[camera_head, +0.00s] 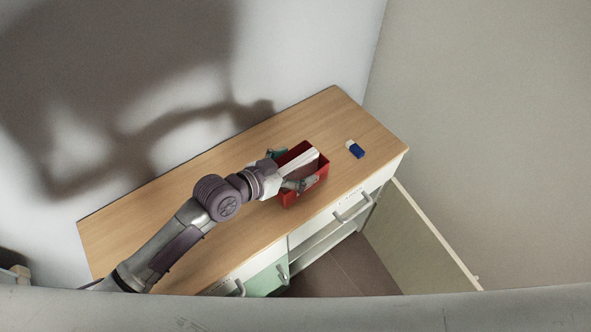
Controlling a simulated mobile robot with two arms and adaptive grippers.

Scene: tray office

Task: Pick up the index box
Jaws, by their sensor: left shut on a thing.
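The index box (322,171) is a small red open-topped box with white cards standing in it. It sits on or just above the wooden top of the cabinet; I cannot tell which. My left gripper (292,170) reaches in from the left and is shut on the red box, with one finger at its near side and the other at its far side. The gripper and wrist hide the box's left part. My right gripper is not in view.
A blue and white eraser (355,149) lies right of the box on the wooden top (130,222). A small teal thing (278,153) shows behind the gripper. Below, a cabinet door (425,235) stands open to the right. The top's left part is clear.

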